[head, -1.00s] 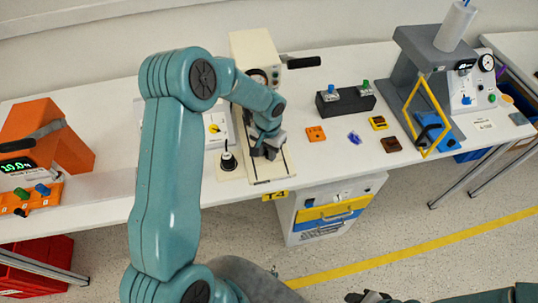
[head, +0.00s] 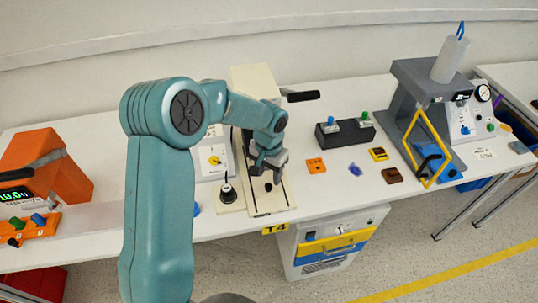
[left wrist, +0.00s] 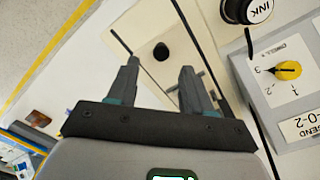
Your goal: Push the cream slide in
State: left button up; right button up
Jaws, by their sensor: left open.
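The cream slide (head: 279,194) lies flat on the white bench in front of the tall cream machine (head: 254,88). A small black knob (head: 268,187) stands on it, and dark slots run along its sides. My left gripper (head: 269,164) is open and empty just above and behind the knob, pointing down. In the left wrist view the knob (left wrist: 161,51) shows beyond and between the spread fingertips of my gripper (left wrist: 158,76), not touching either finger. The slide's inner end is hidden by my arm in the head view. My right gripper is not in view.
A black INK knob (head: 228,194) stands just left of the slide, near a panel with a yellow rotary knob (head: 214,160). A black lever (head: 303,96) sticks out right of the machine.

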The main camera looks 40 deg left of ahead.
pick_arm(q)
notch_tip(320, 180, up, 10)
jog(key=shift+r+b, duration=0.25)
jog(key=shift+b, duration=0.1)
jog(key=shift+c, duration=0.3)
